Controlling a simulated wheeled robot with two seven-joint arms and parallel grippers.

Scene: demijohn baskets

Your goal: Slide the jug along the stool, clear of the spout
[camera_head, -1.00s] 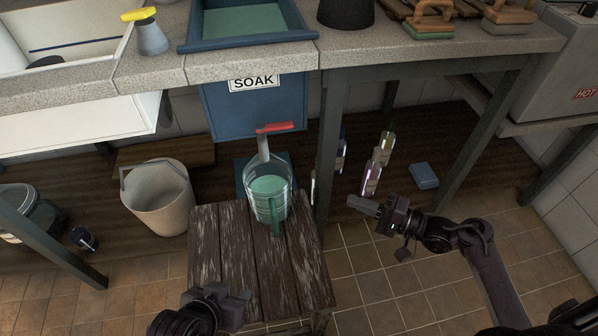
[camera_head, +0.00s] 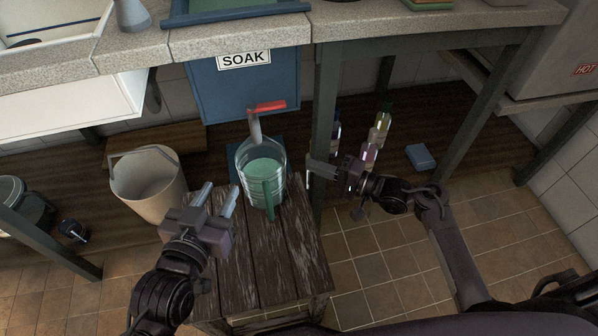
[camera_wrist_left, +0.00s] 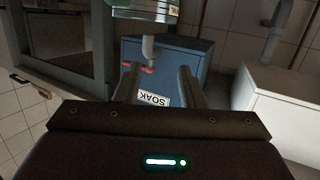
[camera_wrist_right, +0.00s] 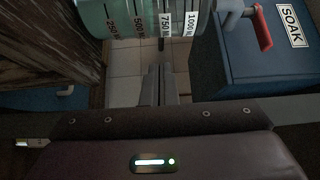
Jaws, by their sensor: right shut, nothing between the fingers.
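The jug (camera_head: 245,160) is clear, holds green liquid and has a green handle (camera_head: 270,200). It stands upright at the back end of the wooden stool (camera_head: 265,255). The grey spout (camera_head: 255,128) with a red lever (camera_head: 268,107) comes down from the blue tank to the jug's mouth. In the right wrist view the jug (camera_wrist_right: 120,15) shows volume marks, its upper part cut off. My left gripper (camera_head: 218,194) is open and empty, left of the jug. My right gripper (camera_head: 312,166) is shut and empty, right of the jug and apart from it.
The blue SOAK tank (camera_head: 225,95) stands behind the jug. A beige bucket (camera_head: 150,190) is left of the stool. A table leg (camera_head: 325,120) and several bottles (camera_head: 380,125) are on the right. The stool's front half is bare.

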